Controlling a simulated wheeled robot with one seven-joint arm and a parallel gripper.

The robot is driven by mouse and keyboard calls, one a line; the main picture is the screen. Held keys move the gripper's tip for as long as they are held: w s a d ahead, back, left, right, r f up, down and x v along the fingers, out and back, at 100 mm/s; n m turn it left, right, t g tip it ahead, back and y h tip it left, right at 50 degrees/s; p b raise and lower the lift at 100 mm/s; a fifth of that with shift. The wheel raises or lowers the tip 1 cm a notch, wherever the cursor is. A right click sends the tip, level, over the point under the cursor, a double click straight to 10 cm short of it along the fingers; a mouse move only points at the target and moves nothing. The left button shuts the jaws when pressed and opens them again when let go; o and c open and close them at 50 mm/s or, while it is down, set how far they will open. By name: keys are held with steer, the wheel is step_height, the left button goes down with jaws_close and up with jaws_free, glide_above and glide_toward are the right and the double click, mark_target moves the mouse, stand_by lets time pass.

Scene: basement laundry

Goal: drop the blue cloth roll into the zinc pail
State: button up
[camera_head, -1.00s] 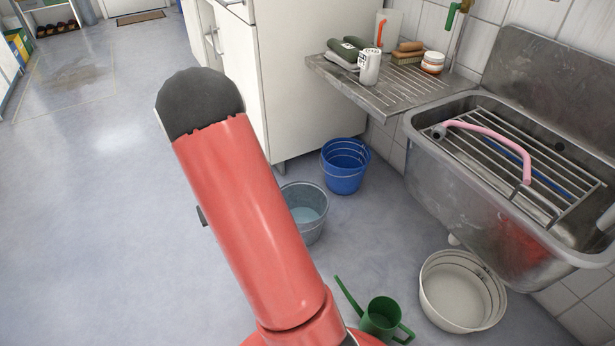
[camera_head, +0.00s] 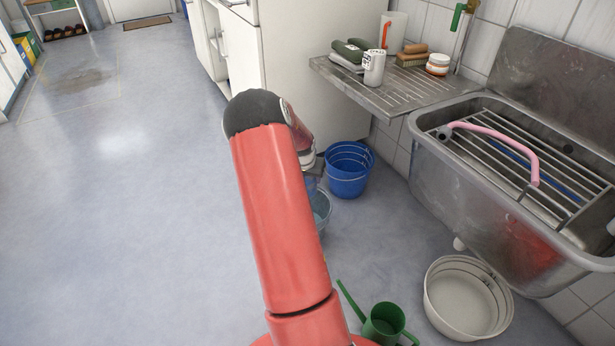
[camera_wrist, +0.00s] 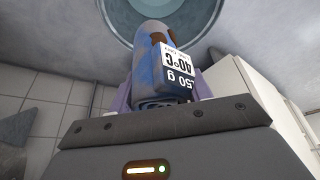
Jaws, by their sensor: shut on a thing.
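The blue cloth roll (camera_wrist: 148,72) carries a white label with dark print and stands out lengthwise from the jaws in the wrist view. My gripper (camera_wrist: 161,92) is shut on it, with a finger on each side. The zinc pail (camera_wrist: 205,22) shows as a round rim and pale blue-grey inside beyond the roll's far end. In the head view the zinc pail (camera_head: 322,208) stands on the floor, partly hidden by my red arm. My gripper end (camera_head: 313,174) appears just above it there. How high the roll is over the pail is hard to tell.
A blue bucket (camera_head: 347,170) stands close behind the zinc pail. A green watering can (camera_head: 384,323) and a white basin (camera_head: 467,298) are on the floor in front. A metal sink (camera_head: 500,190) with a drainboard (camera_head: 385,88) is at right. Floor at left is clear.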

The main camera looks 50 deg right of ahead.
mark_target(305, 178)
steer(key=shift+f+b, duration=1.5)
steer(key=shift+f, duration=1.25)
steer(key=o, duration=1.1)
steer(key=shift+p+v, duration=0.75)
steer(key=shift+v, duration=3.2)
steer(key=shift+w, duration=0.1)
